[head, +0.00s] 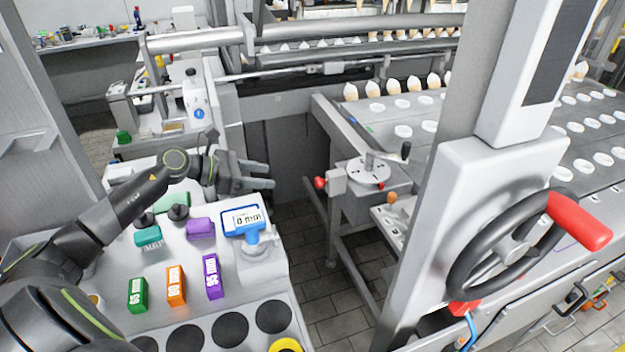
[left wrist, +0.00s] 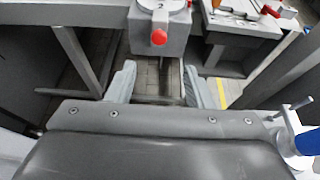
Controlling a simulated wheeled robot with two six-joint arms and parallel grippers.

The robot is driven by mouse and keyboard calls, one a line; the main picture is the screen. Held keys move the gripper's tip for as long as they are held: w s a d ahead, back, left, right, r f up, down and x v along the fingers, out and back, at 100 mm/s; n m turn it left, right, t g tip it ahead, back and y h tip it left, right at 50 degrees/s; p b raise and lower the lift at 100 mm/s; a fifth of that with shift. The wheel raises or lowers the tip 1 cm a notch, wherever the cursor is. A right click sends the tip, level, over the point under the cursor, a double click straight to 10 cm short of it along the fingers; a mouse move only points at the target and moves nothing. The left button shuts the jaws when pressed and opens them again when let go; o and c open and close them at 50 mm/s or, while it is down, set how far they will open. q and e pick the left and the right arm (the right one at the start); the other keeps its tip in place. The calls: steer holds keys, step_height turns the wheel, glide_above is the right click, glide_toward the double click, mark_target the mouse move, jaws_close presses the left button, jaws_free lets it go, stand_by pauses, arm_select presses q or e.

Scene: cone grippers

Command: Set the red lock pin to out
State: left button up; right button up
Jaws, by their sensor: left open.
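The red lock pin, a round red knob (head: 320,183), sticks out to the left from the grey bracket under the dial plate with the black-knobbed crank (head: 368,171). In the left wrist view the red knob (left wrist: 158,37) shows ahead, above and between the fingertips. My left gripper (head: 270,176) is open and empty, with its fingers pointing right toward the knob and a clear gap between. The fingers (left wrist: 156,84) also show spread in the left wrist view. How far the pin is drawn out cannot be told. My right gripper is not in view.
A side bench carries a blue display reading 0 mm (head: 243,220) and green, orange and purple blocks (head: 176,284). A handwheel (head: 510,250) with a red handle (head: 578,222) stands at right. A second red part (head: 463,307) sits below it. The gap over the floor is free.

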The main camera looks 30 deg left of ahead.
mark_target(316, 181)
arm_select(q)
steer(key=p+x, duration=0.3)
steer(key=x, duration=1.1)
steer(key=shift+w+f, duration=0.15)
steer(key=shift+f, duration=0.05)
steer(key=shift+c, duration=0.5)
steer(key=shift+a, duration=0.1)
jaws_close()
